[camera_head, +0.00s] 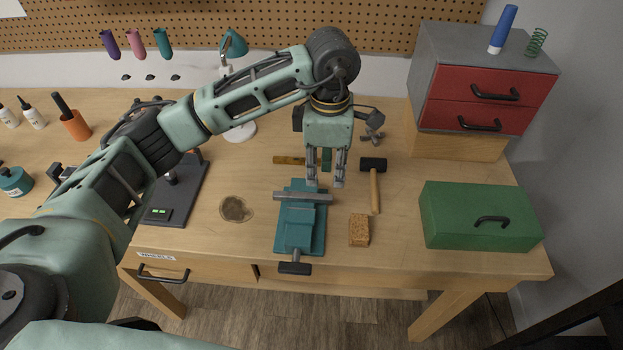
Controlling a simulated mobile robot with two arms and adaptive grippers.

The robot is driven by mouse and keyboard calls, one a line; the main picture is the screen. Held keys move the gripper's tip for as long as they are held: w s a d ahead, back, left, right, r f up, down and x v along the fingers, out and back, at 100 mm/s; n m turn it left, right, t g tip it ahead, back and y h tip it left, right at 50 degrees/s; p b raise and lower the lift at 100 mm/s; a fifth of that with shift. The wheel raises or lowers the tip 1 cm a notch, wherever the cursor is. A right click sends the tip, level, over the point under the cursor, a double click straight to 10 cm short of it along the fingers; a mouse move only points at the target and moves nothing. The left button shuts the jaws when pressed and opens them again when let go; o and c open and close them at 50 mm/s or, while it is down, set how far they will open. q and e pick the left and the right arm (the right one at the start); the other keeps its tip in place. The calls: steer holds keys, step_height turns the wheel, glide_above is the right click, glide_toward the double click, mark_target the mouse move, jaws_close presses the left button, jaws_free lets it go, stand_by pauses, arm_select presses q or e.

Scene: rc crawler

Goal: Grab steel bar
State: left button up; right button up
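A grey steel bar (290,196) lies crosswise on top of a teal vise (297,222) in the middle of the workbench. My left gripper (325,183) points down over the bench, just behind and above the right part of the bar. I cannot tell whether the fingertips touch the bar. My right gripper is not in view.
A hammer (375,189) and a cork-like block (359,230) lie to the right of the vise. A green toolbox (478,218) and a red drawer cabinet (480,84) stand farther right. A brown stain (235,208) is on the left.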

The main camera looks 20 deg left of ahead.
mark_target(323, 197)
arm_select(q)
steer(key=shift+w+f, duration=0.2)
steer(key=shift+f, duration=0.1)
steer(key=shift+f+p, duration=0.3)
steer(key=shift+f, duration=0.1)
steer(key=shift+s+f+p, duration=0.5)
steer(key=shift+f+p, duration=0.05)
steer(key=shift+f, duration=0.1)
step_height(323, 197, down, 2)
steer(key=shift+a+f+p, duration=0.15)
steer(key=shift+f+p, duration=0.1)
steer(key=shift+p, duration=0.7)
step_height(323, 197, down, 2)
steer(key=shift+w+f, duration=0.1)
steer(key=shift+w, duration=0.05)
steer(key=c, duration=0.6)
jaws_close()
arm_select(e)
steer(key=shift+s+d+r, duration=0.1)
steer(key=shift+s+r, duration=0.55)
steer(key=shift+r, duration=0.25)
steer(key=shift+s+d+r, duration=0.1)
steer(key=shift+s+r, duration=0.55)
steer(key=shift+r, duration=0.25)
